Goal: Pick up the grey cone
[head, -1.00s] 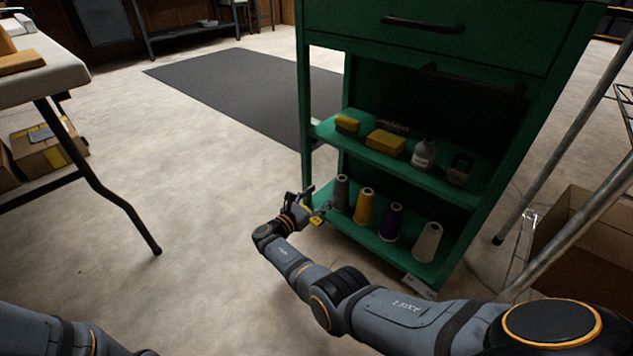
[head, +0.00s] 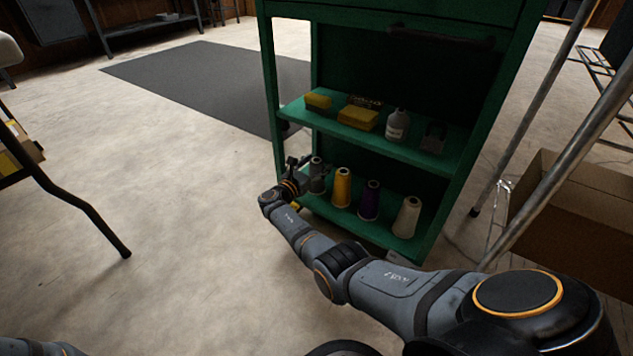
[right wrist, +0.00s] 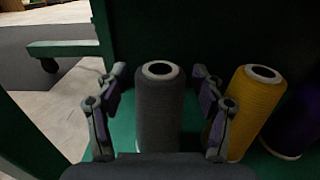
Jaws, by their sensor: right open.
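The grey cone (head: 317,175) of thread stands upright on the lower green shelf, leftmost in the row. In the right wrist view the grey cone (right wrist: 160,112) stands between the two spread fingers of my right gripper (right wrist: 158,90), with a gap on each side. In the head view my right gripper (head: 304,172) is at the shelf's left end, right at the cone, and partly covers it. The gripper is open. My left gripper is out of view; only a bit of my left arm shows at the bottom left.
A yellow cone (head: 342,187) stands close to the right finger in the right wrist view (right wrist: 245,110). Purple (head: 370,200) and cream (head: 407,216) cones follow. The upper shelf (head: 375,140) holds yellow blocks, a bottle (head: 397,124) and a padlock. A cardboard box (head: 570,215) stands at right.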

